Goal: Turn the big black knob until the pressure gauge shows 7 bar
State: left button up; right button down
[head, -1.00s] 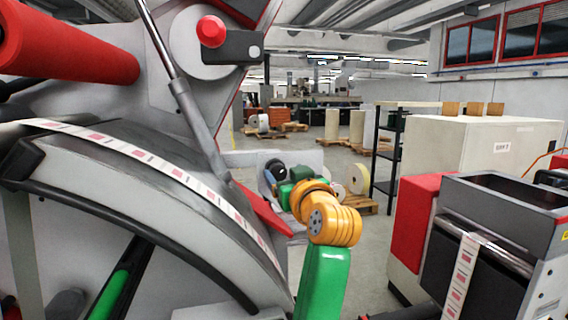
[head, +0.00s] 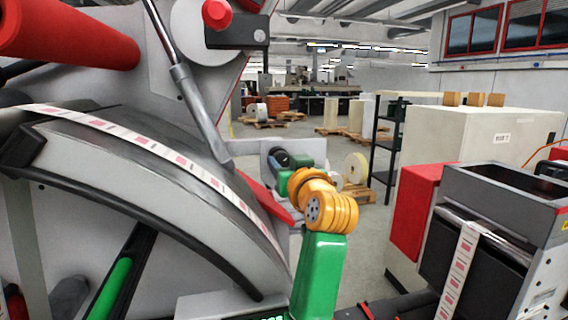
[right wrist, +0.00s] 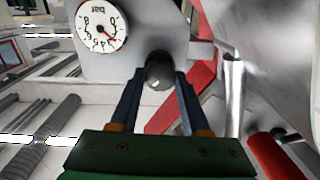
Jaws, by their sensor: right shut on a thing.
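The black knob (right wrist: 160,71) shows in the right wrist view as a dark round ball on a light grey panel. It is partly visible beyond my right arm in the head view (head: 280,157). My right gripper (right wrist: 159,75) is shut on it, one finger on each side. The pressure gauge (right wrist: 101,25) is a white round dial marked "bar", upside down in the right wrist view, up and left of the knob. Its red needle points to the lower right, seemingly near 2; the exact value is too small to read.
The grey machine (head: 130,210) with a curved guide and label strip (head: 150,155) fills the left. A red roller (head: 65,35) juts out above. A red bar passes close to the knob. A second red and grey unit (head: 500,220) stands at the right, with open floor between.

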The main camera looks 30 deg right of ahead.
jog(key=m, duration=0.9)
jog(key=shift+f, duration=0.1)
jog(key=m, duration=0.4)
jog(key=shift+m+h, duration=0.3)
jog(key=shift+m, duration=0.1)
jog(key=m, duration=0.5)
jog(key=shift+f, duration=0.15)
jog(key=shift+c, duration=1.9)
grip_release()
jog(key=shift+s, duration=0.1)
